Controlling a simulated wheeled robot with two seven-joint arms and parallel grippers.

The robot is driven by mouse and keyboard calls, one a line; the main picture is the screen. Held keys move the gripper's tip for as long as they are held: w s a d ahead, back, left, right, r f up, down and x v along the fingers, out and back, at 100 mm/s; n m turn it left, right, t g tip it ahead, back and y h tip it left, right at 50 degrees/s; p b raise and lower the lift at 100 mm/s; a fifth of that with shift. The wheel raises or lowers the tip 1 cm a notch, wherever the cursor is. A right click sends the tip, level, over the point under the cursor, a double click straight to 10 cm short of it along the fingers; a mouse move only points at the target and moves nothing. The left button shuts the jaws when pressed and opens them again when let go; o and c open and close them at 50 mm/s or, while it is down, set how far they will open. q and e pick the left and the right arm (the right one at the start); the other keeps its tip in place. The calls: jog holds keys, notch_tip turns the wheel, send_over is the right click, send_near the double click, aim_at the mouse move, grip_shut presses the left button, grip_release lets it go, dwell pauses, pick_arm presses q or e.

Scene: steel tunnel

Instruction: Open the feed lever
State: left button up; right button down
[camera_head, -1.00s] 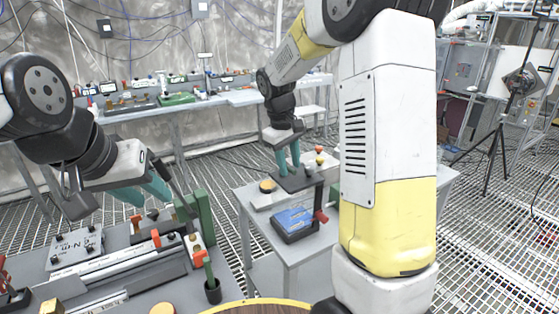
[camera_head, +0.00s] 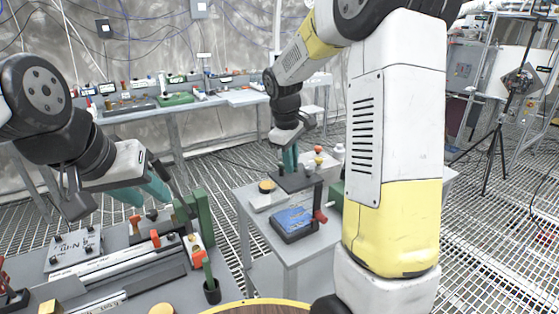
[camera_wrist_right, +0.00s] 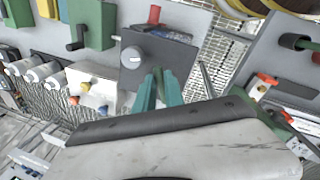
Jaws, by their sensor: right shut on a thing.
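My right gripper (camera_head: 290,160) points down at a dark box (camera_head: 294,182) on the small grey table. Its teal fingers (camera_wrist_right: 158,90) are close together at the near edge of this box, which has a round grey knob (camera_wrist_right: 132,56) on top. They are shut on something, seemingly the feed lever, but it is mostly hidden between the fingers. My left gripper (camera_head: 145,192) hangs above the left bench with its teal fingers apart and empty.
A blue-topped box (camera_head: 294,221) with a dark post and red knob (camera_head: 320,216) stands in front of the dark box. The left bench (camera_head: 130,275) holds rails, orange handles and green blocks (camera_head: 204,218).

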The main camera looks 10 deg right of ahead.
jog(key=n, duration=0.2)
jog(key=w+d+n, duration=0.1)
jog(key=n, duration=0.1)
jog(key=n+y, duration=0.1)
jog(key=n, duration=0.1)
jog(key=shift+w+d+t, duration=0.2)
jog(key=shift+w+t, duration=0.1)
jog(key=shift+w, duration=0.05)
jog(key=n, duration=0.2)
jog(key=w+n+y, duration=0.1)
jog(key=n, duration=0.1)
jog(key=shift+w+d+n, duration=0.1)
jog(key=shift+w+n, duration=0.05)
jog(key=shift+n, duration=0.15)
jog(key=shift+w+r+n, duration=0.1)
jog(key=shift+w+n, duration=0.25)
jog(key=shift+n, duration=0.65)
jog(key=c, duration=1.4)
grip_release()
jog(key=shift+c, duration=0.2)
